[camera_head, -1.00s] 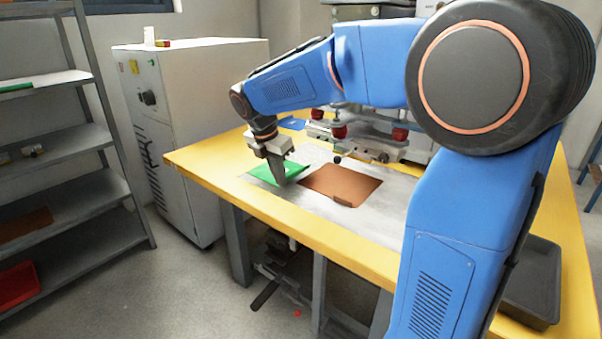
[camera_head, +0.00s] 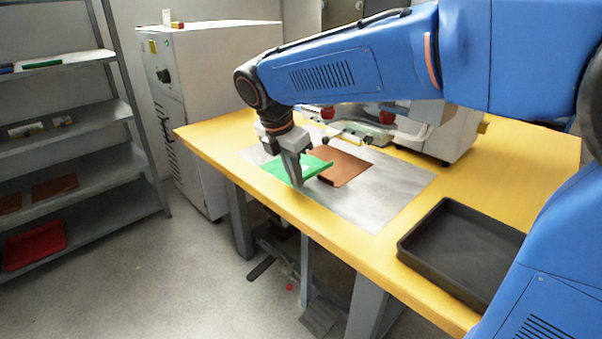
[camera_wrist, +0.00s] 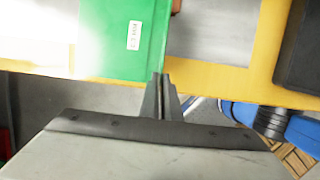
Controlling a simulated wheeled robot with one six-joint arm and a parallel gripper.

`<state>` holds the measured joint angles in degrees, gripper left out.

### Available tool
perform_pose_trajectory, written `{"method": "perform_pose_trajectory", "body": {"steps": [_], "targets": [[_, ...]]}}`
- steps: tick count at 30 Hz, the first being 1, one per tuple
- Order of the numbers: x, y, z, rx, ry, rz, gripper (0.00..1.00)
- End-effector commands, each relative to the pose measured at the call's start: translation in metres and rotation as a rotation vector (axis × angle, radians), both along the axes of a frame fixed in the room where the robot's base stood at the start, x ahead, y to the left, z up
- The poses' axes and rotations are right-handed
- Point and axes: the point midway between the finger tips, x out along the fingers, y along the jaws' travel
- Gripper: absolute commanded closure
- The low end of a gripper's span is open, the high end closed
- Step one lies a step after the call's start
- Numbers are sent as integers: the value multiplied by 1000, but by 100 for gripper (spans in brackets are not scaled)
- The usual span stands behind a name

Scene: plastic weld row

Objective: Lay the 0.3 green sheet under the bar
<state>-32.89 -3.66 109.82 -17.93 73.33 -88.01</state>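The green sheet (camera_head: 310,168) is over the left part of the grey plate (camera_head: 385,200) on the yellow table, its right end overlapping a brown sheet (camera_head: 350,165). In the wrist view the green sheet (camera_wrist: 118,40) carries a small white label, its print hard to read. My gripper (camera_head: 299,183) points down at the sheet's near edge. In the wrist view its fingers (camera_wrist: 159,78) are closed together at that edge and appear to pinch it. The bar (camera_head: 365,135) belongs to the machine with red knobs at the back, partly hidden behind my arm.
A black tray (camera_head: 420,246) stands at the table's front right. A white cabinet (camera_head: 225,60) stands behind the table's left end. A shelf rack (camera_head: 80,122) with sheets and a red bin (camera_head: 35,245) is at the far left. Bare plate lies right of the brown sheet.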

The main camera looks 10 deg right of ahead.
Motion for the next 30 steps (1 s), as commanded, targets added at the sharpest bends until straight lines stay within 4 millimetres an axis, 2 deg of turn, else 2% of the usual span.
{"method": "perform_pose_trajectory", "body": {"steps": [22, 30], "targets": [[29, -40, -29, 0, 1, -1, 100], [42, -58, -30, 0, 0, -2, 100]]}}
